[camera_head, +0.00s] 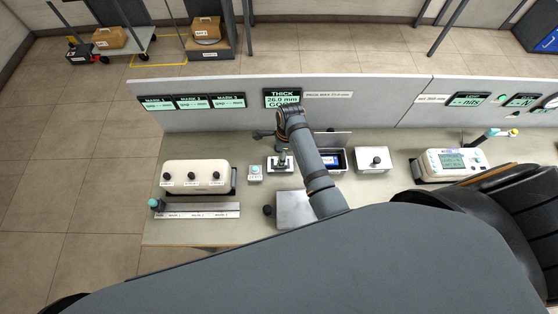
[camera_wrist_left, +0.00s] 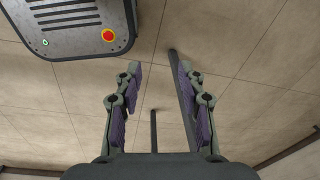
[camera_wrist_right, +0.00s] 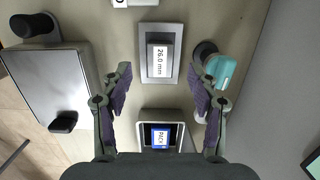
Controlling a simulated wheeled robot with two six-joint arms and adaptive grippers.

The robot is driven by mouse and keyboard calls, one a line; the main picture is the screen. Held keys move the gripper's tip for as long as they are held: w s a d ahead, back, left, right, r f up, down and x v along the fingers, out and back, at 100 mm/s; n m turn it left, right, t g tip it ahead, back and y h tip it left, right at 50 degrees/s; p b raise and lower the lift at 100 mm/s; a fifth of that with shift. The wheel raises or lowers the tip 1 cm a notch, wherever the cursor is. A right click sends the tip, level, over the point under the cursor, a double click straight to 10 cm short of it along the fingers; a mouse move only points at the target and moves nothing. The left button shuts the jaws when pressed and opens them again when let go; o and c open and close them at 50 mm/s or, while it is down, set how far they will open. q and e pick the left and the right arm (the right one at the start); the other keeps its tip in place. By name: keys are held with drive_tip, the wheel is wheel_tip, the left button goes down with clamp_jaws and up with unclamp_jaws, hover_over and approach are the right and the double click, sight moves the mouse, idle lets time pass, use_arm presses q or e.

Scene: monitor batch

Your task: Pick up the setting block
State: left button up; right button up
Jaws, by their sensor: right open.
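A small block with a white face reading 26.0 mm (camera_wrist_right: 160,60), which looks like the setting block, sits on a grey metal plate (camera_wrist_right: 171,32) in the right wrist view. My right gripper (camera_wrist_right: 157,72) is open above it, with one finger to each side of the block in the picture. I cannot tell how far the fingertips are above it. In the head view my right arm reaches over the bench, and the block is not clear there. My left gripper (camera_wrist_left: 158,72) is open and empty over the floor, away from the bench.
A teal-and-black handle (camera_wrist_right: 222,72) stands close to the right finger. A grey metal box (camera_wrist_right: 48,85) lies left, and a PACK screen (camera_wrist_right: 160,137) is below the block. The THICK display (camera_head: 283,98) reads 26.0 mm. A white three-knob unit (camera_head: 197,176) stands on the left.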

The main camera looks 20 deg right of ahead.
drive_tip(key=shift+s+d+f+p, duration=0.15)
drive_tip(key=shift+f+p, duration=0.4)
drive_tip(key=shift+f, duration=0.35)
wheel_tip(320, 180, down, 3)
drive_tip(key=shift+r, duration=0.2)
drive_tip(key=shift+f, duration=0.5)
drive_tip(key=c, duration=0.6)
use_arm(q)
drive_tip(key=shift+w+a+r, duration=0.2)
drive_tip(key=shift+w+r, duration=0.25)
drive_tip(key=shift+w, duration=0.15)
drive_tip(key=shift+w+a+r, duration=0.15)
drive_tip(key=shift+w+r, duration=0.25)
drive_tip(key=shift+w, duration=0.2)
use_arm(e)
drive_tip(key=shift+r, duration=0.1)
clamp_jaws()
